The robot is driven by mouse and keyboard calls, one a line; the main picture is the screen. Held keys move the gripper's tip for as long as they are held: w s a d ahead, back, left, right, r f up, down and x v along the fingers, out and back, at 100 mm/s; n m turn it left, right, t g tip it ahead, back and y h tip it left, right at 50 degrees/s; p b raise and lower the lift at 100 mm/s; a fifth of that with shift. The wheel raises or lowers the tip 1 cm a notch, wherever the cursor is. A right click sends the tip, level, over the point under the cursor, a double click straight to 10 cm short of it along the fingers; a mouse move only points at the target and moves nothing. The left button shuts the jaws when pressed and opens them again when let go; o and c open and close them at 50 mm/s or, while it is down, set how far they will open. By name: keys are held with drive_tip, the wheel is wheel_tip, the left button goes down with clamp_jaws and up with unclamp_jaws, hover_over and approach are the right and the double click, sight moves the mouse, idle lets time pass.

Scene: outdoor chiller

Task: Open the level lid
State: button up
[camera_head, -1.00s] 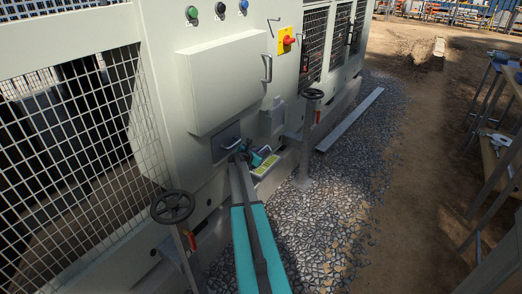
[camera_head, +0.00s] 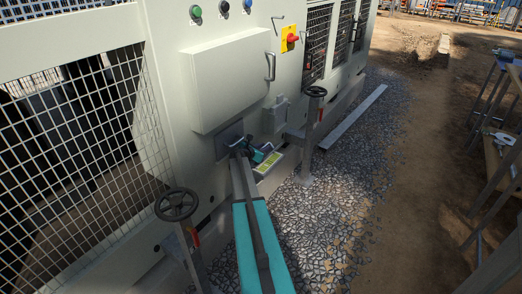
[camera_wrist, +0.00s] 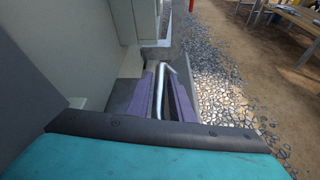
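The level lid (camera_head: 226,144) is a small grey plate with a bar handle, low on the chiller's pale front below a large box cover. It looks closed. My gripper (camera_head: 247,153) is at the lid, at the end of my teal and grey arm, and partly hides it. In the wrist view the silver bar handle (camera_wrist: 159,92) stands between the two purple fingers of my gripper (camera_wrist: 161,86). Narrow dark gaps seem to show beside the bar, so the fingers look open around it. Whether either finger touches the bar is unclear.
A black handwheel (camera_head: 176,204) on a post stands at the near left and another handwheel (camera_head: 317,92) to the right of the lid. The box cover (camera_head: 235,82) juts out above.

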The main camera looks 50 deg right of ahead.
drive_tip(key=shift+a, duration=0.1)
drive_tip(key=shift+s+a+r, duration=0.1)
drive_tip(key=shift+a+r, duration=0.1)
drive_tip(key=shift+a, duration=0.4)
drive_tip(key=s+a, duration=0.1)
drive_tip(key=a, duration=1.2)
drive_tip(key=shift+s+a+r+b, duration=0.2)
drive_tip(key=shift+s+r+b, duration=0.05)
drive_tip(key=shift+r+b, duration=0.15)
